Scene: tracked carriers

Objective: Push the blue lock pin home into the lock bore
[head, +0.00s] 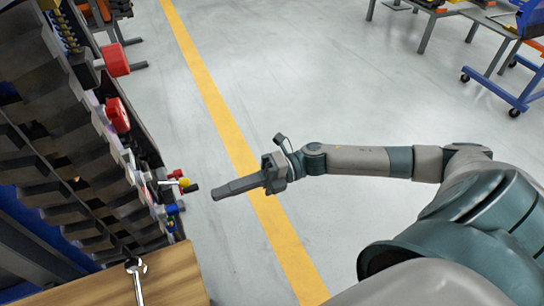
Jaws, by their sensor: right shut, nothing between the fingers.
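A small blue part (174,208), which looks like the blue lock pin, sticks out from the right side of the dark tracked carrier (70,130). The lock bore cannot be made out at this size, so how deep the pin sits cannot be told. My right gripper (216,195) reaches in from the right with its fingers shut and empty. In the picture it points left toward the carrier's side, with a gap between its tips and the blue part. My left gripper is not in view.
A lever with yellow and red parts and a black end (184,184) juts out just above the blue part. A wooden top (160,280) holding a wrench (137,275) is at lower left. Open floor lies beyond my arm.

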